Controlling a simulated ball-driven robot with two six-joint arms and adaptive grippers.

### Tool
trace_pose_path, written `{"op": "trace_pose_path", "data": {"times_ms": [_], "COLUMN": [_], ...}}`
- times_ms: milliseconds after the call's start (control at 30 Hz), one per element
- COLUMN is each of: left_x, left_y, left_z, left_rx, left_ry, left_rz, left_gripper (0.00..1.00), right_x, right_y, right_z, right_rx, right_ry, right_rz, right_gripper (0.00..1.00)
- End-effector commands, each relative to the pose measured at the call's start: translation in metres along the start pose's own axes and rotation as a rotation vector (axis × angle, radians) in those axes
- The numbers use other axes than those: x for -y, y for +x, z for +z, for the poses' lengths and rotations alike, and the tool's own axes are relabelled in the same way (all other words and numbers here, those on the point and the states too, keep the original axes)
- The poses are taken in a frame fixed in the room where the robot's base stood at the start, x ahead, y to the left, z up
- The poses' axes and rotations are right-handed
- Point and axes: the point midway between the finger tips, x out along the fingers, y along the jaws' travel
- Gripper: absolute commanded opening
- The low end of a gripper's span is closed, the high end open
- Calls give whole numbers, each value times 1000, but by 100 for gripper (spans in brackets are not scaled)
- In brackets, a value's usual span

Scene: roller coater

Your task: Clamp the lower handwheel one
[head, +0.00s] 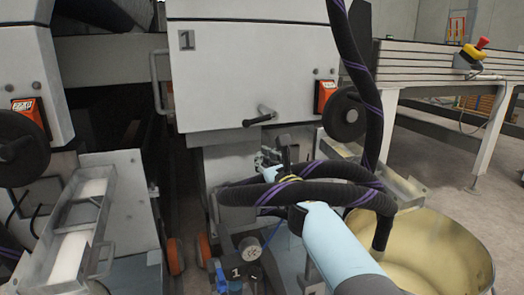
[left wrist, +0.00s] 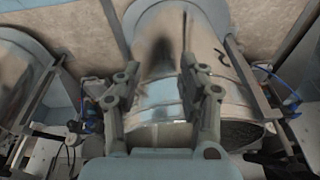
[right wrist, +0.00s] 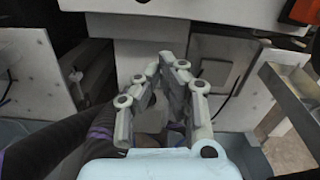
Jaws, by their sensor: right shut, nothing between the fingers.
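A black round handwheel (head: 345,114) sits on the right side of the white machine housing marked 1. Another dark handwheel (head: 22,148) is on the machine at the left edge. I cannot tell whether either is the lower handwheel one; a lower wheel may be hidden behind my right arm. My right gripper (head: 270,160) is in front of the machine's lower middle, partly covered by black hose. In the right wrist view (right wrist: 172,62) its fingers are shut with nothing held. My left gripper (left wrist: 154,68) is open and empty, over a shiny metal bucket (left wrist: 160,100).
A large pale bucket (head: 435,250) stands at the lower right. A metal tray with a white roller (head: 72,250) is at the left. A pressure gauge (head: 250,248) and orange wheels are low in the middle. Black hoses loop around my right arm.

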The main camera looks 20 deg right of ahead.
Motion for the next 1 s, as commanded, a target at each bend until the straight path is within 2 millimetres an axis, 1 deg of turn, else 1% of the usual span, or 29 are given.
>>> {"op": "trace_pose_path", "data": {"times_ms": [33, 100, 200, 333, 500, 900, 967, 1000], "left_x": [1, 2, 2, 3, 3, 3, 3, 3], "left_y": [0, 3, 6, 8, 8, 9, 8, 8], "left_z": [0, 3, 5, 7, 7, 7, 7, 7], "left_rx": [4, 12, 20, 24, 26, 26, 25, 25], "left_ry": [-1, -1, -1, -1, -1, -1, -2, -2], "left_rz": [-2, -4, -6, -6, -7, -7, -6, -6], "left_gripper": [40, 40, 40, 40, 40, 40, 40, 40], "right_x": [0, 0, 1, 0, 0, 0, -2, -5], "right_y": [-12, -26, -43, -57, -64, -64, -69, -76], "right_z": [3, 2, 2, 0, 1, 0, -2, -5], "right_rx": [0, -1, 0, -1, -1, -1, -5, -8], "right_ry": [1, 1, 1, 1, 0, -4, -46, -112], "right_rz": [-1, -1, -1, 0, 0, 2, 17, 42], "right_gripper": [0, 0, 0, 0, 0, 0, 0, 0]}}
